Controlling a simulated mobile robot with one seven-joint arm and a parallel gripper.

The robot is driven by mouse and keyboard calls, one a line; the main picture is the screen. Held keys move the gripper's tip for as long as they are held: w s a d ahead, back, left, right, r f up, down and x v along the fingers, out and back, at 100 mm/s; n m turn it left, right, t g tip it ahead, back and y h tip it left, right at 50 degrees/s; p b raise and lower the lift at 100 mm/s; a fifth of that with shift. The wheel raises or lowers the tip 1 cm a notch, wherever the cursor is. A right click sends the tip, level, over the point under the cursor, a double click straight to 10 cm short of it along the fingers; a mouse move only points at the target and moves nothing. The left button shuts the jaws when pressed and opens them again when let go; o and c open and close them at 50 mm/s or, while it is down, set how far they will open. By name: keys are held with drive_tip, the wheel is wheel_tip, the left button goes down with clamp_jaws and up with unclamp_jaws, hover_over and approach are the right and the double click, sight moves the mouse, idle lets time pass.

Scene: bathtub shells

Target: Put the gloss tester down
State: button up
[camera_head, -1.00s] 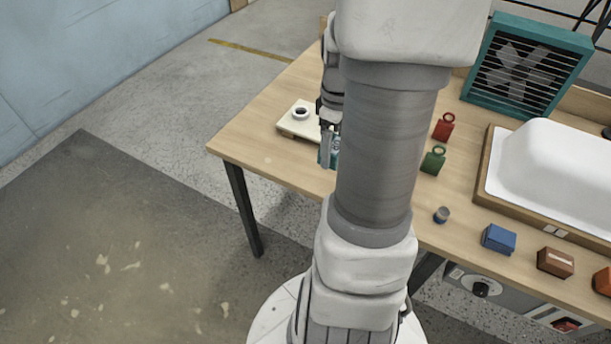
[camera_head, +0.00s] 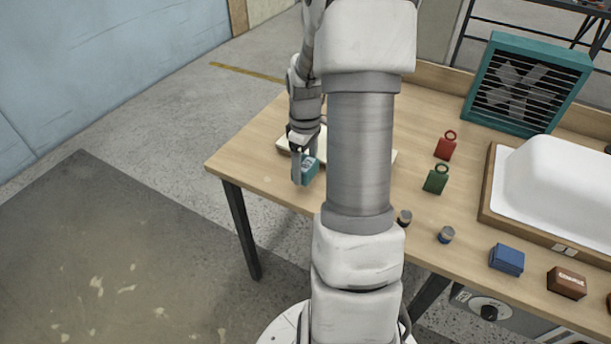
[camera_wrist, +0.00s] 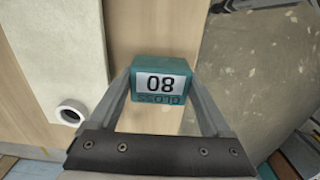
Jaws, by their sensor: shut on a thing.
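The gloss tester is a small teal box (camera_head: 310,171) with a pale display. In the wrist view the tester (camera_wrist: 160,68) shows "80" and "GLOSS" upside down. My gripper (camera_head: 302,172) is shut on it, one finger on each side; the gripper also shows in the wrist view (camera_wrist: 160,100). The tester is over the left part of the wooden table (camera_head: 250,155), in front of a pale flat panel (camera_head: 284,145). In the wrist view it overlaps the table's edge. I cannot tell whether its underside touches the table.
Red (camera_head: 445,146) and green (camera_head: 435,180) ringed blocks, small cylinders (camera_head: 446,235), a blue box (camera_head: 506,258) and a white tub shell (camera_head: 560,175) stand to the right. Bare wood lies left of the panel.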

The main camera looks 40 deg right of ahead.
sight(306, 164)
drive_tip(key=shift+f+b, duration=0.3)
drive_tip(key=shift+f, duration=1.4)
drive_tip(key=shift+f, duration=0.2)
drive_tip(key=o, duration=1.1)
wheel_tip(306, 164, up, 12)
drive_tip(key=shift+r+p, duration=0.25)
drive_tip(key=shift+p, duration=0.9)
